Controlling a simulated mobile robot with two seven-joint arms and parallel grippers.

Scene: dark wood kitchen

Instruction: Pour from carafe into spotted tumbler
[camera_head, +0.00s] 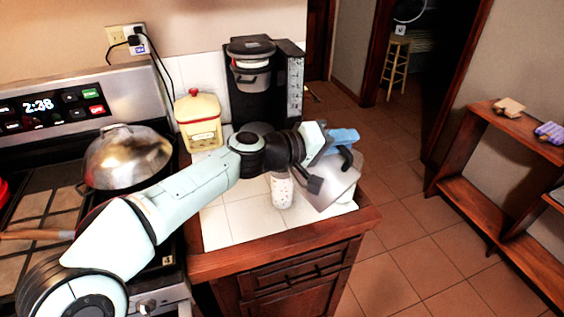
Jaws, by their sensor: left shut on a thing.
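The spotted tumbler (281,191) is white with small dark spots. It stands upright on the white tiled counter, with its top partly hidden by my left arm. The carafe (334,188) is a grey, see-through vessel just right of the tumbler and looks tilted. My left gripper (328,160) reaches over the counter from the left and is shut on the carafe, near its upper side. The exact grip is partly hidden. I cannot make out any liquid flowing or a level in the tumbler. My right gripper is not in view.
A black coffee maker (267,106) and a yellow canister (198,122) stand at the back of the counter. A metal lidded pot (128,160) is on the stove at left. The counter's wooden edge (290,248) is close to the tumbler. Open tiled floor lies right.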

